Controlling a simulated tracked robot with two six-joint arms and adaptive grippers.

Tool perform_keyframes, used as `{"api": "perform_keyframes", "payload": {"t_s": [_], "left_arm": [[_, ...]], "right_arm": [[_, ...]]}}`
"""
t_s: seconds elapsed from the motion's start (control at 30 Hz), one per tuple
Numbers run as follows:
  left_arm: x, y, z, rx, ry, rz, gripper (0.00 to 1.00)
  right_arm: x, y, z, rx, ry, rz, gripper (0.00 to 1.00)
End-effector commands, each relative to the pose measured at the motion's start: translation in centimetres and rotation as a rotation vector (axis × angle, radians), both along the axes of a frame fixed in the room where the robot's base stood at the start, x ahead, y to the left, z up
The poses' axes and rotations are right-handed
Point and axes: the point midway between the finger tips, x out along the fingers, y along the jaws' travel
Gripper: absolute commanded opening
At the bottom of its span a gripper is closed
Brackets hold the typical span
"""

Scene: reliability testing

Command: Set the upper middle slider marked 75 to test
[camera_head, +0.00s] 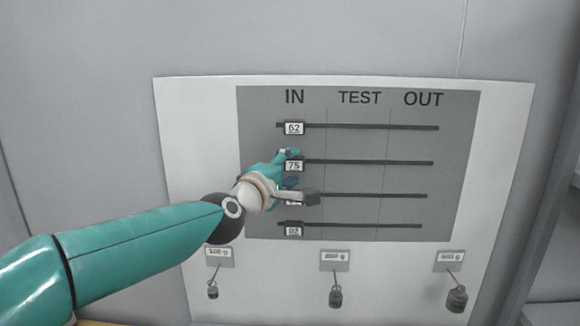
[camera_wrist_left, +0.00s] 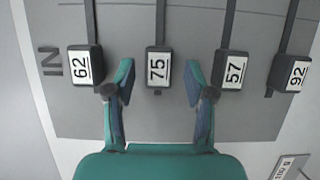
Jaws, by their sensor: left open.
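The slider marked 75 (camera_head: 293,166) sits at the left end of its dark rail, under the IN label (camera_head: 294,96), on the grey panel (camera_head: 400,225). The TEST label (camera_head: 360,97) heads the middle column. My left gripper (camera_head: 301,174) is at the panel in front of this slider. In the left wrist view the slider 75 (camera_wrist_left: 158,70) shows between and just beyond the two open fingertips of my left gripper (camera_wrist_left: 158,82), with clear gaps on both sides. I cannot tell whether anything touches. My right gripper is not in view.
Slider 62 (camera_head: 293,128) is above and slider 92 (camera_head: 293,230) at the bottom, both at IN. Slider 57 (camera_wrist_left: 231,70) is close to one fingertip, and slider 62 (camera_wrist_left: 85,66) to the other. The rails' TEST and OUT stretches are clear.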

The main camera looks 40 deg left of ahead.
Motion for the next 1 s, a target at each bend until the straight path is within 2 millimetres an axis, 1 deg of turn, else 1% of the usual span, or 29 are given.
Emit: {"api": "perform_keyframes", "payload": {"t_s": [0.03, 0.13, 0.43, 0.47, 0.5, 0.77, 1.0], "left_arm": [[0.50, 0.09, 0.01, 0.001, 0.001, 0.000, 0.54], [1.01, 0.15, -0.05, 0.002, 0.001, 0.000, 0.54], [1.18, 0.15, -0.03, 0.001, 0.000, -0.001, 0.54], [1.18, 0.15, -0.03, 0.001, 0.000, -0.001, 0.51], [1.18, 0.14, -0.03, 0.001, 0.000, -0.001, 0.44], [1.18, 0.11, -0.07, 0.001, 0.001, -0.001, 0.01], [1.19, 0.07, -0.16, 0.001, 0.003, -0.002, 0.00]], "right_arm": [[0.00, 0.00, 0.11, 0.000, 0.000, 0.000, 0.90], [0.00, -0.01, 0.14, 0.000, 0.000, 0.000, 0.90], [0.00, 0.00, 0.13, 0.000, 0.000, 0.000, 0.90], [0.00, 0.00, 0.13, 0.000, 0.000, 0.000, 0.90], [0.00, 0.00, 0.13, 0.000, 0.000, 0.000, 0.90], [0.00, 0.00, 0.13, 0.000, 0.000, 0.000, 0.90], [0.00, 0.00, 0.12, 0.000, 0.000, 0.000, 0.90]]}}
